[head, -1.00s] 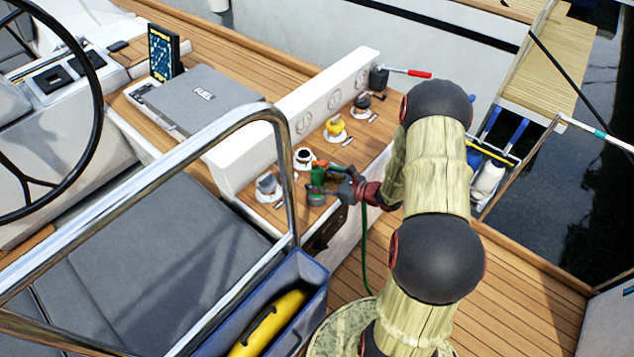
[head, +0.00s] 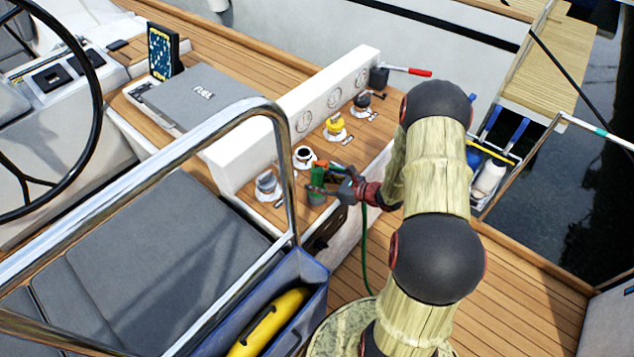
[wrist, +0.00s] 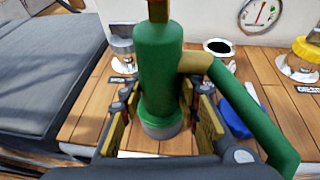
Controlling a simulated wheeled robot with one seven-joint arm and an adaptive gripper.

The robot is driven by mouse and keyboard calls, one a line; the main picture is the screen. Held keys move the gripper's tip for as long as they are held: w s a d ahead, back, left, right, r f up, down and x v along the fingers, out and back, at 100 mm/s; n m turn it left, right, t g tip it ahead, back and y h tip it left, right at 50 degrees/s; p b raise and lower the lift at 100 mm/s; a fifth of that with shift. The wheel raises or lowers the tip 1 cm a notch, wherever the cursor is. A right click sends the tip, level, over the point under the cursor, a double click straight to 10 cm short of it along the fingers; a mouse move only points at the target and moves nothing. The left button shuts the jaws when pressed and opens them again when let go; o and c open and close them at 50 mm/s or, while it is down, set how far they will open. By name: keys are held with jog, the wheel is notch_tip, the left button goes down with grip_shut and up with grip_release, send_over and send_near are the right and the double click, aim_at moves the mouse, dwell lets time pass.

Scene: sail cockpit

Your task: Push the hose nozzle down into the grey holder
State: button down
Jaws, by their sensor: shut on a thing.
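The hose nozzle is a green cylinder with a brass tip; it stands nearly upright in the wrist view (wrist: 160,65) and looks small in the head view (head: 318,175). My gripper (head: 328,188) is shut on the nozzle, with a finger on each side of its body in the wrist view (wrist: 163,110). The grey holder (head: 317,198) is at the nozzle's lower end, and a grey ring shows there in the wrist view (wrist: 162,129). The two line up closely; how deep the nozzle sits is hidden. A green hose (head: 364,245) hangs below my gripper.
A grey-topped fitting (head: 267,184), a black-topped one (head: 303,156) and a yellow-topped one (head: 334,124) stand close by on the teak ledge. A white gauge panel (head: 300,120) rises behind. A steel rail (head: 285,170) stands to the left. A blue object (wrist: 235,118) lies beside the nozzle.

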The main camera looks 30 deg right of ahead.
jog(key=shift+f, duration=0.1)
jog(key=c, duration=1.6)
grip_release()
jog(key=shift+p+v, duration=2.05)
jog(key=shift+v, duration=3.55)
jog(key=shift+w, duration=0.1)
